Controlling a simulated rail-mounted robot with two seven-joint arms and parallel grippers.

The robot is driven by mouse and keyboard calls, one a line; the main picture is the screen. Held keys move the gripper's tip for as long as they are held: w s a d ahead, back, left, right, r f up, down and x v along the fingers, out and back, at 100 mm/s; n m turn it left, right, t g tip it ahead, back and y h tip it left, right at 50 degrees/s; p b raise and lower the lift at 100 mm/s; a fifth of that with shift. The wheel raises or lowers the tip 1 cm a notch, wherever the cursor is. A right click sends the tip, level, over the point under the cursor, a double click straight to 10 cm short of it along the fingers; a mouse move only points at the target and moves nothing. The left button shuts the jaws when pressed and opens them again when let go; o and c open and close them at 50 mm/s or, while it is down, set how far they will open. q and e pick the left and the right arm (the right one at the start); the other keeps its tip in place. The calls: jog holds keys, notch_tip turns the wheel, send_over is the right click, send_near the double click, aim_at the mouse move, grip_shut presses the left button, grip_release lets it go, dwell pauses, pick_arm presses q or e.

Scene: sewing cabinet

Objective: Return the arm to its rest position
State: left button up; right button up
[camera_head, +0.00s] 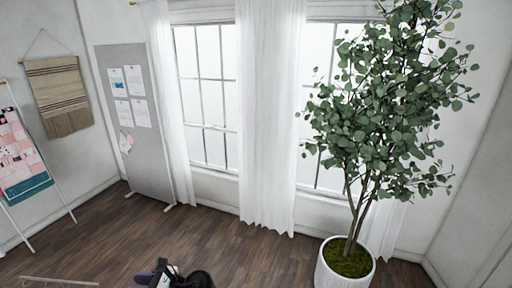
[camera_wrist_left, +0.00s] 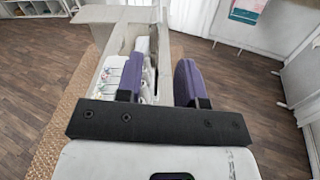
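My left gripper (camera_wrist_left: 160,66) shows in the left wrist view, with its two purple fingers apart and nothing visible held between them. Beyond the fingers is a pale open drawer or box-like compartment (camera_wrist_left: 108,57) of the cabinet. Small white items (camera_wrist_left: 106,80) lie in it, partly hidden by the left finger. I cannot tell how far the fingertips are from it. In the head view a black and purple part of my arm shows at the bottom edge. My right gripper is in neither view.
A potted plant (camera_head: 345,268) stands at the right by the windows.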

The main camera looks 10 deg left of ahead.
pick_arm(q)
jog(key=w+d+r+n+t+h, duration=0.15)
jog(key=n+t+h, duration=0.3)
jog(key=n, duration=0.55)
jog(key=w+d+r+n+t+h, duration=0.1)
jog(key=w+d+n+t+h, duration=0.2)
jog(key=n+h, duration=0.5)
jog(key=s+d+n+t+h+p, duration=0.1)
jog(key=s+d+t+h+p, duration=0.15)
jog(key=s+d+t, duration=0.4)
jog(key=s+d+f+m+g+h+p, duration=0.1)
jog(key=s+f, duration=0.3)
jog(key=s, duration=0.6)
jog(key=s+d+f+m+g+h+p, duration=0.1)
jog(key=s+f+g, duration=0.3)
jog(key=s, duration=0.6)
jog(key=s+d+f+m+g+h+p, duration=0.1)
jog(key=s+f, duration=0.4)
jog(key=s, duration=0.5)
jog(key=shift+s+f+g, duration=0.25)
jog(key=shift+f+g, duration=0.1)
jog(key=shift+g, duration=0.55)
